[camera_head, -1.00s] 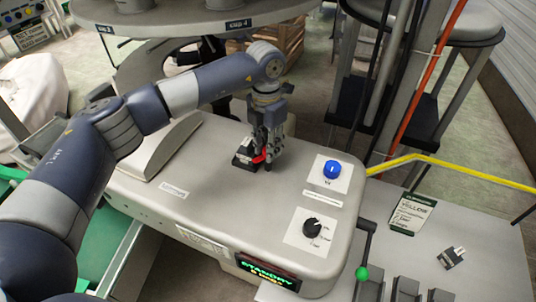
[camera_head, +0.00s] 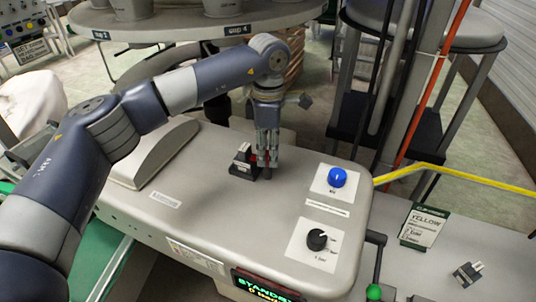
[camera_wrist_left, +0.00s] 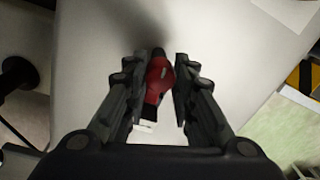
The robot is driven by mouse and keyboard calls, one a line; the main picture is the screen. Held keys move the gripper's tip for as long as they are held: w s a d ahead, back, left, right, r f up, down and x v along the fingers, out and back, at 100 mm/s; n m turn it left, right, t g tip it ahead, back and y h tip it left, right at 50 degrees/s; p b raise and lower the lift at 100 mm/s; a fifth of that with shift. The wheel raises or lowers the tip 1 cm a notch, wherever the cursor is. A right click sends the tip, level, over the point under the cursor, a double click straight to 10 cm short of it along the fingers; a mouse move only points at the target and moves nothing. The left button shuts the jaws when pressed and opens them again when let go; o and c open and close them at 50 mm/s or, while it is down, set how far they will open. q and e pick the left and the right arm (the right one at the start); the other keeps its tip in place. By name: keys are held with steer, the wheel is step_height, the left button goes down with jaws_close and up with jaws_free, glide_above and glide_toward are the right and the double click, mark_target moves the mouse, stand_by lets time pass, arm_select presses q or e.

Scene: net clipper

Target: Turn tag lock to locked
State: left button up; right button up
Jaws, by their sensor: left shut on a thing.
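A small black device with a white label (camera_head: 243,161) stands on the grey machine top in the head view; I take it to be the tag lock, though its label is too small to read. Its red part (camera_wrist_left: 159,80) shows between the fingers in the left wrist view, with a dark end towards me. My left gripper (camera_head: 265,174) points down at the device's right side, shut on the red part. In the left wrist view the fingers (camera_wrist_left: 163,95) flank the red part closely. The fingers hide part of it in the head view. My right gripper is not in view.
A blue knob (camera_head: 337,178) and a black rotary dial (camera_head: 317,239) sit right of the gripper on the machine top. A green-lit display (camera_head: 266,287) reads STANDBY. A green-edged sign (camera_head: 424,226) stands at the right. A yellow rail (camera_head: 455,178) crosses behind it.

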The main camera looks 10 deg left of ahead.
arm_select(q)
steer(key=shift+m, duration=0.6)
steer(key=o, duration=1.1)
steer(key=shift+r, duration=0.25)
steer(key=r, duration=1.1)
steer(key=shift+w+r, duration=0.2)
steer(key=shift+r, duration=0.1)
